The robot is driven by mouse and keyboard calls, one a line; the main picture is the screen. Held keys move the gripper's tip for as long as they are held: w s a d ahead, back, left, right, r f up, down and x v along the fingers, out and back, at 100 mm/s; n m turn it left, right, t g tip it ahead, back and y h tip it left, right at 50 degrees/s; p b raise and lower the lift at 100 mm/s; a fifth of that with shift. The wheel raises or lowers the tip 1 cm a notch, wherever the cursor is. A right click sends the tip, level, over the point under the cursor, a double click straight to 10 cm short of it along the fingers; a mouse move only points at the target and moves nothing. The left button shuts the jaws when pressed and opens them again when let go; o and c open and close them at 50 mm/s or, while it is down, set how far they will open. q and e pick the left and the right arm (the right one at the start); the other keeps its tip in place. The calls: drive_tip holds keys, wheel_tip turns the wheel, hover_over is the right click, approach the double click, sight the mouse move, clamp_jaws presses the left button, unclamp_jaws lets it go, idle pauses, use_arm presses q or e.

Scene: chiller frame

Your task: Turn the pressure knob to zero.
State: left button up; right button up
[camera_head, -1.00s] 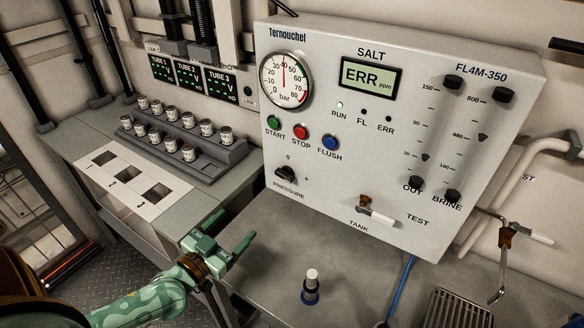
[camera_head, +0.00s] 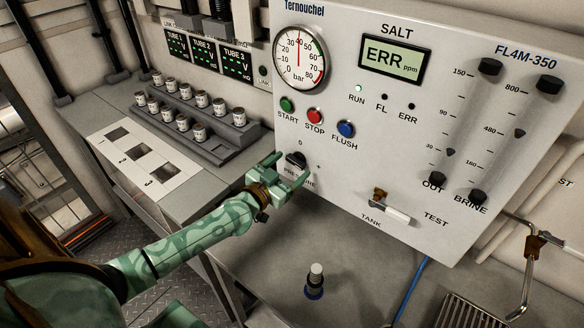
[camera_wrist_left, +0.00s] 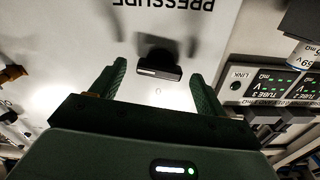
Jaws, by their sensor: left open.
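The black pressure knob (camera_head: 296,158) is on the white front panel, below the start and stop buttons. The word PRESSURE is partly covered by my left gripper. My left gripper (camera_head: 288,171) is open at the knob, its fingers on either side. In the left wrist view the knob (camera_wrist_left: 158,65) shows upside down between the two open fingers (camera_wrist_left: 158,82), with visible gaps on both sides. A small 0 mark is on the panel beside it. The pressure gauge (camera_head: 299,58) has its needle near 40. My right gripper is not in view.
The green start (camera_head: 287,104), red stop (camera_head: 315,116) and blue flush (camera_head: 346,129) buttons are just above the knob. A tank valve lever (camera_head: 390,210) is to the right. A rack of small jars (camera_head: 210,150) stands left. A short upright post (camera_head: 315,282) stands on the bench.

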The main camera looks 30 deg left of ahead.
use_arm(q)
drive_tip(key=shift+w, duration=0.7)
drive_tip(key=c, duration=1)
